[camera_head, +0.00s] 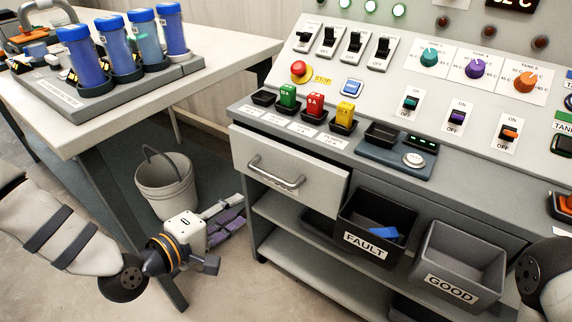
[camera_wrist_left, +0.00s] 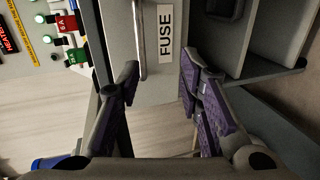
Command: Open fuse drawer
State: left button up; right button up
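The fuse drawer (camera_head: 325,187) is a grey front under the left end of the control console. It looks shut or nearly so. Its metal bar handle (camera_head: 277,175) also shows in the left wrist view (camera_wrist_left: 139,40), beside the FUSE label (camera_wrist_left: 166,33). My left gripper (camera_head: 232,212) is in front of and below the drawer, left of the handle in the head view. In the left wrist view its purple-padded fingers (camera_wrist_left: 160,88) are spread and empty, with the handle ahead between them, apart from them. My right gripper is out of view; only part of that arm shows.
A grey bucket (camera_head: 166,185) is on the floor left of my left gripper. A white table (camera_head: 230,45) with blue-capped cylinders is at upper left. Colored fuses (camera_head: 314,105) stand on the console.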

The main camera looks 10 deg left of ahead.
aim_at(264, 175)
pick_arm(q)
jog(key=shift+t, duration=0.4)
jog(key=x, duration=0.4)
jog(key=r+b+x, duration=0.1)
jog(key=x, duration=0.3)
jog(key=w+a+r+x, duration=0.1)
jog(key=x, duration=0.4)
jog(key=shift+a, duration=0.1)
jog(key=shift+r, duration=0.1)
grip_shut()
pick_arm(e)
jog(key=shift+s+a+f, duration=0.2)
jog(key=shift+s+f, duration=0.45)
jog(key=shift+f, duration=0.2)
